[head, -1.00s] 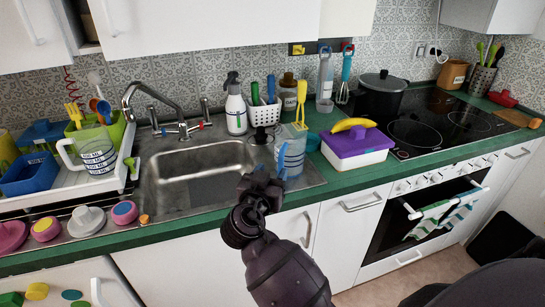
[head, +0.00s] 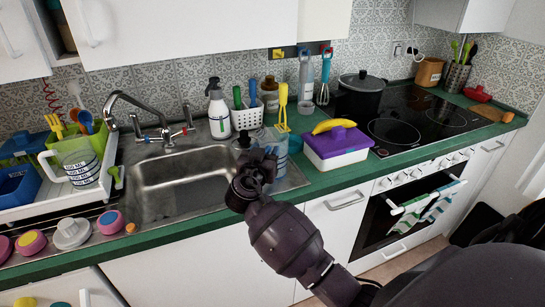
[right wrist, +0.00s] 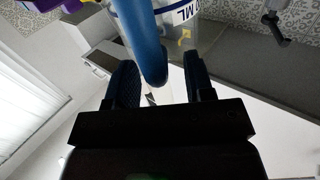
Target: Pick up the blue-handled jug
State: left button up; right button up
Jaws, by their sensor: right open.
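The blue-handled jug (head: 281,153) is clear with blue-and-white bands and stands at the right edge of the sink. My left gripper is not in view.
A purple-lidded box (head: 336,150) with a banana (head: 334,126) stands just right of the jug. A white utensil holder (head: 246,118) and spray bottle (head: 218,112) stand behind. A white-handled jug (head: 82,166) sits in the dish rack at left. The sink basin (head: 178,180) is empty.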

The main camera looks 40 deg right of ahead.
jog(key=shift+w+d, duration=0.3)
jog(key=c, duration=0.9)
jog(key=shift+r, duration=0.1)
